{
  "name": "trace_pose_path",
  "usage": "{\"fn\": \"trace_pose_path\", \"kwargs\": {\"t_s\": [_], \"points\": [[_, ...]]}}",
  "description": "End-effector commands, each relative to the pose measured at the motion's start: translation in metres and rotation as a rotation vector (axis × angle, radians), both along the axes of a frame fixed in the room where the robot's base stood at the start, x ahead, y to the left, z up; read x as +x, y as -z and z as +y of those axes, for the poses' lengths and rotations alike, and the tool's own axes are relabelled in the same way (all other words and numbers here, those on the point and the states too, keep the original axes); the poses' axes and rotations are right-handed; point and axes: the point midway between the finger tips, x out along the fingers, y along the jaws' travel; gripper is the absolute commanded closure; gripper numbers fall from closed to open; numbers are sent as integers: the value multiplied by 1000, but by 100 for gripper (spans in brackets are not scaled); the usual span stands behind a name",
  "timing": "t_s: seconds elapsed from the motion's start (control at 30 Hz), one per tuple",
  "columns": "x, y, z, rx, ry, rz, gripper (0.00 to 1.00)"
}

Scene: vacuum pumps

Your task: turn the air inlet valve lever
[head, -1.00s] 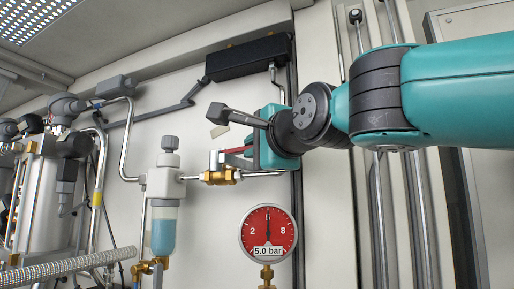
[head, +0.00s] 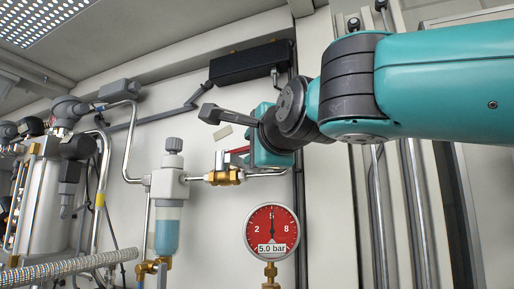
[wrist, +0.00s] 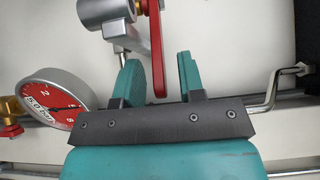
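The air inlet valve is a brass body (head: 224,178) on a horizontal pipe, with a red lever (head: 238,151) above it in the head view. In the wrist view the red lever (wrist: 157,55) reaches down between the two teal fingers of my gripper (wrist: 160,72). The gripper is open, with one finger on each side of the lever.
A red pressure gauge (head: 272,232) reading 5.0 bar hangs below the valve; it also shows in the wrist view (wrist: 50,100). A filter bowl with blue liquid (head: 167,235) stands left of the valve. A black box (head: 250,62) is on the wall above. Vertical pipes (head: 415,215) run at the right.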

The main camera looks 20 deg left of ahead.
Motion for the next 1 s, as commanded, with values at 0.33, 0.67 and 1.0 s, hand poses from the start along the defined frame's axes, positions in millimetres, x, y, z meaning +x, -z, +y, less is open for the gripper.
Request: {"fn": "trace_pose_path", "kwargs": {"t_s": [0.33,0.67,1.0], "points": [[-32,5,-22,3,-3,-3,64],[-101,5,-71,4,-6,-1,64],[-139,1,-100,1,-2,0,64]]}}
